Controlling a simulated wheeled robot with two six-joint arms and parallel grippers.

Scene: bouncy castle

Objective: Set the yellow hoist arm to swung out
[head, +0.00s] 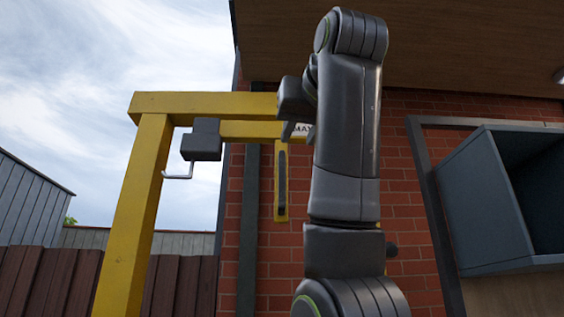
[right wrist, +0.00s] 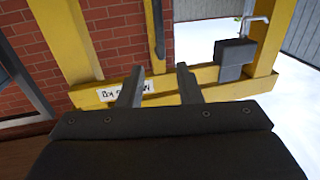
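The yellow hoist arm (head: 246,131) is a level beam below the top beam of a yellow frame. A dark block (head: 202,140) with a pale hook (head: 178,176) hangs at its left end. A white label reading MAX (head: 301,130) is partly hidden by my right gripper (head: 290,128), raised by the hoist arm. In the right wrist view the fingers of this gripper (right wrist: 159,68) stand apart, with the labelled yellow beam (right wrist: 215,76) across behind them. I cannot tell whether they touch it. My left gripper is not in view.
The yellow frame post (head: 135,220) stands at left. A black handle (head: 282,184) sits on a yellow upright by the brick wall (head: 400,240). A grey open box (head: 488,205) is at right. A wooden ceiling (head: 440,45) hangs overhead. Open sky lies left.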

